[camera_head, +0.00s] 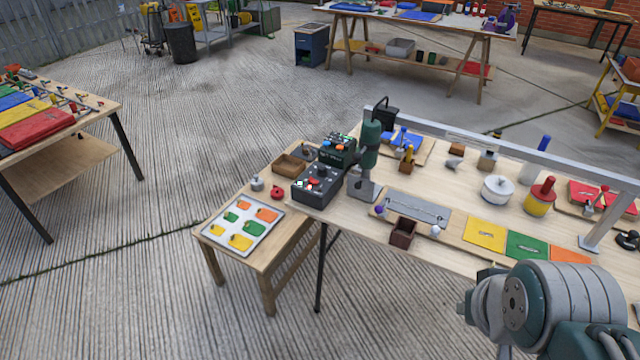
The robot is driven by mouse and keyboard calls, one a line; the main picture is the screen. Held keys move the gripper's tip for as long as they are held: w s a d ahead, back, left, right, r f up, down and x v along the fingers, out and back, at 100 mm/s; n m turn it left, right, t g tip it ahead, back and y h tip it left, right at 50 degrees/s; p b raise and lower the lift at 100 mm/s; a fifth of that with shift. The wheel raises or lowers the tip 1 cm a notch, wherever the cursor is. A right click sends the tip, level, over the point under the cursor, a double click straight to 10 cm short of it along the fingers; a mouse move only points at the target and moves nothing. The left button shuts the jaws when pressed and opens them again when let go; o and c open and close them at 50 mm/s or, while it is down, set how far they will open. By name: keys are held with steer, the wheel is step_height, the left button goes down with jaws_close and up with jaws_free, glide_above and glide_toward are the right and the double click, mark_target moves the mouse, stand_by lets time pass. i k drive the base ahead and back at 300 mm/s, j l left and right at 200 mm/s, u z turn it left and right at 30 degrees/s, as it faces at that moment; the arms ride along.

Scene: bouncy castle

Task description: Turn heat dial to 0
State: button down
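A dark control box (311,194) stands at the left end of the long workbench, with small red and pale controls on its sloped top. Behind it is a dark green unit (337,150) with orange and blue controls. The heat dial cannot be singled out at this size, and its setting cannot be read. Part of my arm shows at the lower right, in front of the workbench and well apart from the control box. My gripper is not in view.
The long workbench (470,268) holds coloured plates, a pot (496,189) and a metal frame (500,147). A green upright tool (371,145) stands right of the control box. A low side table (262,261) sits left of it.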

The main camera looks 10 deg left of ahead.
mark_target(322, 171)
steer(key=i+j, duration=0.25)
steer(key=i, duration=0.15)
steer(key=i+j, duration=0.25)
steer(key=i, duration=0.15)
steer(key=i+j, duration=0.25)
steer(key=i, duration=0.15)
